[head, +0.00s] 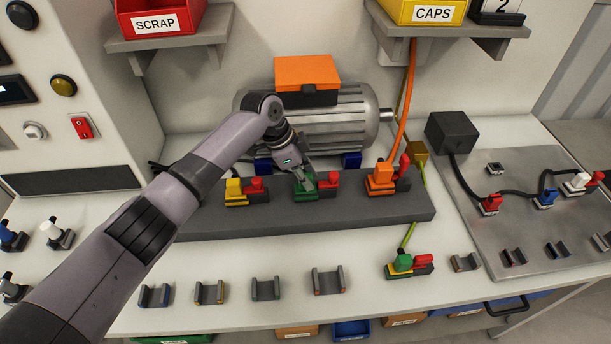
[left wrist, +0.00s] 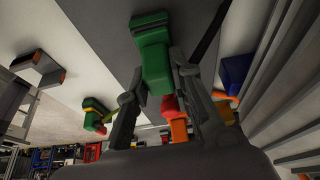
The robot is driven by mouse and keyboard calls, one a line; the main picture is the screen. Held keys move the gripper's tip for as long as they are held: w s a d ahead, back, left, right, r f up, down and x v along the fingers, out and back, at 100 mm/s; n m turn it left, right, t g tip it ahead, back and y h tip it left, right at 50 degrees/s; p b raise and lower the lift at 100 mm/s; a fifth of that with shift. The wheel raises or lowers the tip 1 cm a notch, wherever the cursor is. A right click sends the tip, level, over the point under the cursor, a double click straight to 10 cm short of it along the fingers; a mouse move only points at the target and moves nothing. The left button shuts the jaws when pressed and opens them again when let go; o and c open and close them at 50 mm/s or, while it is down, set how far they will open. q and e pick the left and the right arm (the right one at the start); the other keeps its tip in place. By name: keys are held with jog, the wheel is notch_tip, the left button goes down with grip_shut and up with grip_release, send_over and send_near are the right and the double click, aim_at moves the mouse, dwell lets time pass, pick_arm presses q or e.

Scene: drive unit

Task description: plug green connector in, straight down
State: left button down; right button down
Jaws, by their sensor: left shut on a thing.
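My left gripper (head: 303,178) comes down over the middle of the dark grey block. It is shut on a green connector (head: 304,194), which sits beside a red plug (head: 328,181) at the block's middle station. In the left wrist view the green connector (left wrist: 153,58) shows between the two fingers (left wrist: 160,88), with red and orange parts behind it. The fingers partly hide it, and I cannot tell how deep it sits. A second green connector (head: 404,261), with a yellow-green cable, stands beside a red plug at the bench front. My right gripper is not in view.
Yellow (head: 234,190) and orange (head: 380,178) connectors flank the middle station on the block (head: 350,214). A motor (head: 350,110) stands behind. Several empty holders (head: 266,288) line the bench front. A metal plate (head: 530,220) with cabled plugs lies right.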

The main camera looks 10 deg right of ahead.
pick_arm(q)
jog(key=c, duration=1.3)
grip_release()
jog(key=shift+f, duration=0.1)
jog(key=shift+c, duration=0.2)
jog(key=d+p+v, duration=0.1)
jog(key=p+v, duration=0.4)
jog(key=v, duration=1.1)
jog(key=shift+d+r, duration=0.2)
jog(key=shift+r, duration=0.45)
